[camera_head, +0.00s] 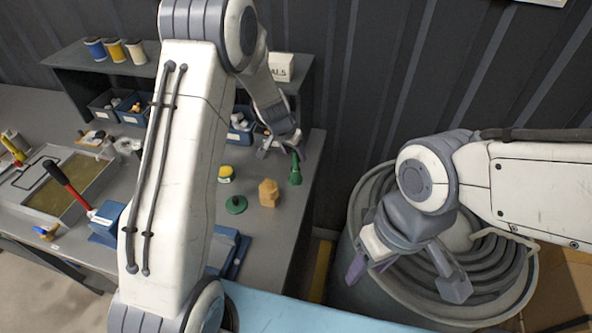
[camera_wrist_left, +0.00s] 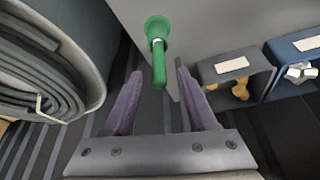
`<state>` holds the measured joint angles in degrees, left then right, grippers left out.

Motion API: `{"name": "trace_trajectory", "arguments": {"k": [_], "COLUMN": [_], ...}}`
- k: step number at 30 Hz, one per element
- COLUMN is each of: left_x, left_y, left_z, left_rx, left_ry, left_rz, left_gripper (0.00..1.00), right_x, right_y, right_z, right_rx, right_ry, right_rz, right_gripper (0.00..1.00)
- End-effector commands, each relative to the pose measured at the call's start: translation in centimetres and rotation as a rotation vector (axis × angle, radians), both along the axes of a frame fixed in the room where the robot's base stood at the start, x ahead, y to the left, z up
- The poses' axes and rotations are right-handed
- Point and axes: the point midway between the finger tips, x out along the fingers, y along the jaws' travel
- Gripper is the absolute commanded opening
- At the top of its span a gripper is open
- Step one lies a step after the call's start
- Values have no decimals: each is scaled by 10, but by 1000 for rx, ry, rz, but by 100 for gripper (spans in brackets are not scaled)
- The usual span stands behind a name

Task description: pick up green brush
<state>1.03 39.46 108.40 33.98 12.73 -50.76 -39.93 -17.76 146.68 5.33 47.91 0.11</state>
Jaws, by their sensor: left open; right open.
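The green brush (camera_head: 295,168) stands near the right edge of the grey workbench in the head view. In the left wrist view the green brush (camera_wrist_left: 158,60) lies ahead of and between the two fingers. My left gripper (camera_head: 281,150) is open and empty, just above and beside the brush in the head view. The left wrist view shows its two purple fingers (camera_wrist_left: 158,95) spread apart. My right gripper (camera_head: 405,277) is open and empty, over the large round bin on the right.
A round bin with a coiled grey hose (camera_head: 490,285) stands right of the bench (camera_head: 290,225).

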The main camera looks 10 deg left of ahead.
Motion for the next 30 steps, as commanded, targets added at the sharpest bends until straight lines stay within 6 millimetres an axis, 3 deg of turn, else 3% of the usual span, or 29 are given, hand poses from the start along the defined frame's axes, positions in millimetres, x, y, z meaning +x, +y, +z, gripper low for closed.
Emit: {"name": "trace_trajectory", "arguments": {"k": [9,17,18,22,23,30], "left_x": [17,19,19,18,18,18], "left_y": [-6,-7,-7,-6,-6,-6], "left_z": [-38,-41,-41,-41,-41,-40], "left_rx": [-1,0,0,0,0,-1], "left_ry": [3,2,2,2,2,1], "left_rz": [-1,-1,-1,0,0,0], "left_gripper": [57,57,54,4,0,0], "right_x": [0,0,0,0,0,0], "right_y": [0,0,0,0,0,0], "right_z": [9,9,9,9,9,9], "right_rx": [0,0,0,0,0,0], "right_ry": [0,0,0,0,0,0], "right_rz": [-1,-1,-1,0,0,0], "right_gripper": [53,53,53,53,53,53]}}
